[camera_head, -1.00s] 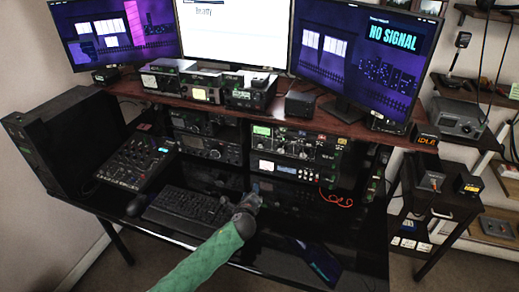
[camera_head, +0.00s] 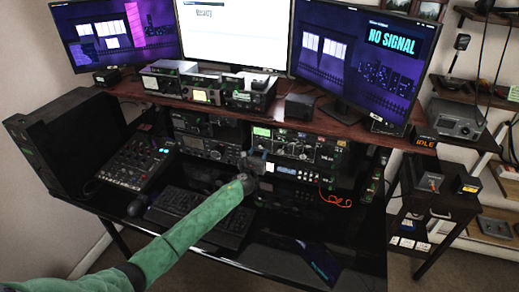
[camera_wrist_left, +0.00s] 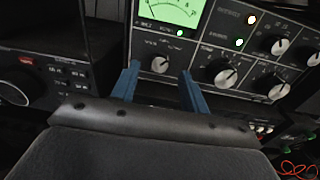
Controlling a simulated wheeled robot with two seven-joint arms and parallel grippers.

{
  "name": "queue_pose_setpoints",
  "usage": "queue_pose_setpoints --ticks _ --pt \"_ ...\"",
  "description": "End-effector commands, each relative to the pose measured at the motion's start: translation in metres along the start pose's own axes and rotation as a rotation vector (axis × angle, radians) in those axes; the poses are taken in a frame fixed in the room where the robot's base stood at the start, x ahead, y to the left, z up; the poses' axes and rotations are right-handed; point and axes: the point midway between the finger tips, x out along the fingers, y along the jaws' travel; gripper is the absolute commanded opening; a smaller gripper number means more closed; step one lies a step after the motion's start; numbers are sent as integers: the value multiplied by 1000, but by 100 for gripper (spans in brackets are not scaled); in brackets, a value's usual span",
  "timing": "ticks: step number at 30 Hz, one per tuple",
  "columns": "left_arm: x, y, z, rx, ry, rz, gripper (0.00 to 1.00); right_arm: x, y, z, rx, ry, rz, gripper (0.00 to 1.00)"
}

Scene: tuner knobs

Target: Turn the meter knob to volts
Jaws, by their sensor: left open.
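The tuner (camera_head: 297,146) is a dark panel below the shelf with a lit green meter (camera_head: 262,131), which also shows at the top of the left wrist view (camera_wrist_left: 166,13). In that view a small round knob (camera_wrist_left: 160,64) sits below the meter; I take it for the meter knob. Its setting marks are too small to read. My left gripper (camera_head: 257,163) is just in front of the tuner. Its two blue fingers (camera_wrist_left: 158,88) are open, one on each side of the small knob in the picture. I cannot tell whether they touch it. My right gripper is out of view.
Larger knobs (camera_wrist_left: 222,74) sit just right of the right finger. Another dark radio (camera_wrist_left: 45,75) stands at the left. A keyboard (camera_head: 180,208) and a mixer (camera_head: 137,163) lie on the black desk. A red cable (camera_head: 336,199) hangs at the tuner's right.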

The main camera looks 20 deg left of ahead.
Motion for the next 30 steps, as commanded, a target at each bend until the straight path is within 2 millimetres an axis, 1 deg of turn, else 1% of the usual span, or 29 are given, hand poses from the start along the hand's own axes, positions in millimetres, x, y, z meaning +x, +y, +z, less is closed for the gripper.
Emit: queue_pose_setpoints --ticks 1,3,6,10,17,18,20,21,24,30 --pt "7 0 1 -2 1 2 45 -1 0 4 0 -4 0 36" --pt "14 0 1 0 0 2 45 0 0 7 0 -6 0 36" --pt "21 -1 0 -2 1 0 45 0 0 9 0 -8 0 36" --pt "25 0 -1 -1 1 1 45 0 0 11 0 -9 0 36" --pt "25 0 -1 -1 1 1 45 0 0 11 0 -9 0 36" --pt "25 0 -1 -1 1 1 37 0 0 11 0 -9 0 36" --pt "25 0 -1 -1 1 1 26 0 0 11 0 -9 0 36" --pt "25 0 -1 -1 1 1 18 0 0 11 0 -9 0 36" --pt "25 0 -1 -1 1 1 0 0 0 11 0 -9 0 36" --pt "25 0 -1 -12 1 1 1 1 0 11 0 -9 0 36"
